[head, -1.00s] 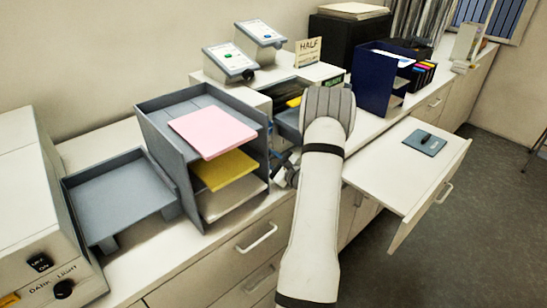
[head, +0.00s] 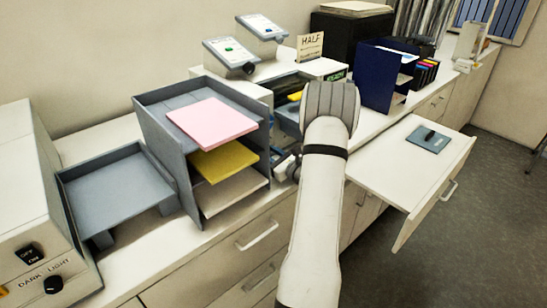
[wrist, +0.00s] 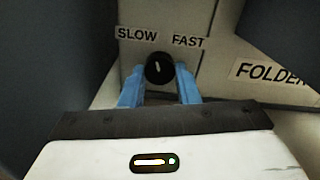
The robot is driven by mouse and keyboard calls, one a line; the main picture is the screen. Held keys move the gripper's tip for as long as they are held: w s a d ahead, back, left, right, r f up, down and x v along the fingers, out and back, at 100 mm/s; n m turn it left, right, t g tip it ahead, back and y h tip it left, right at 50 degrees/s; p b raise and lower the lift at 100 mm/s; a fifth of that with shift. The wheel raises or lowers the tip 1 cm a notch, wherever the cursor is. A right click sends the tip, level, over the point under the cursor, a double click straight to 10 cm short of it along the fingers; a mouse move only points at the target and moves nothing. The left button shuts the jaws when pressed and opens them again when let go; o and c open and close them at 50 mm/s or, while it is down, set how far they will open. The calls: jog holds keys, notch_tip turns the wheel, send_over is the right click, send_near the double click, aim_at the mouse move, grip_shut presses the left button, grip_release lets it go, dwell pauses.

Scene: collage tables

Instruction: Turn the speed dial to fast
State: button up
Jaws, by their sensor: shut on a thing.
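The black speed dial (wrist: 159,68) sits on a pale panel in the wrist view. The label SLOW (wrist: 137,34) is at its upper left and FAST (wrist: 188,41) at its upper right. The dial's white mark points nearly straight up, leaning slightly left, between the two labels. My gripper (wrist: 160,84) has its blue fingers on both sides of the dial and is shut on it. In the head view the dial is hidden, and my arm and the paper trays block most of the gripper.
A grey tray stack (head: 160,135) with pink, yellow and white paper stands just left of my arm. A grey tray (head: 115,190) and a machine with a DARK LIGHT knob (head: 53,284) are farther left. A drawer (head: 400,175) stands open on the right. Dark surfaces flank the gripper closely.

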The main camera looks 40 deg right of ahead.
jog(key=m, duration=0.1)
jog(key=m+b, duration=0.1)
jog(key=m, duration=0.2)
jog(key=shift+r, duration=0.25)
jog(key=shift+r+m, duration=0.15)
jog(key=shift+m, duration=2.05)
jog(key=o, duration=0.6)
jog(key=shift+d, duration=0.1)
jog(key=o, duration=0.4)
jog(key=shift+f, duration=0.25)
jog(key=shift+s+b, duration=0.25)
jog(key=shift+b, duration=0.1)
jog(key=s+b, duration=0.2)
jog(key=s, duration=0.5)
jog(key=shift+s+d, duration=0.2)
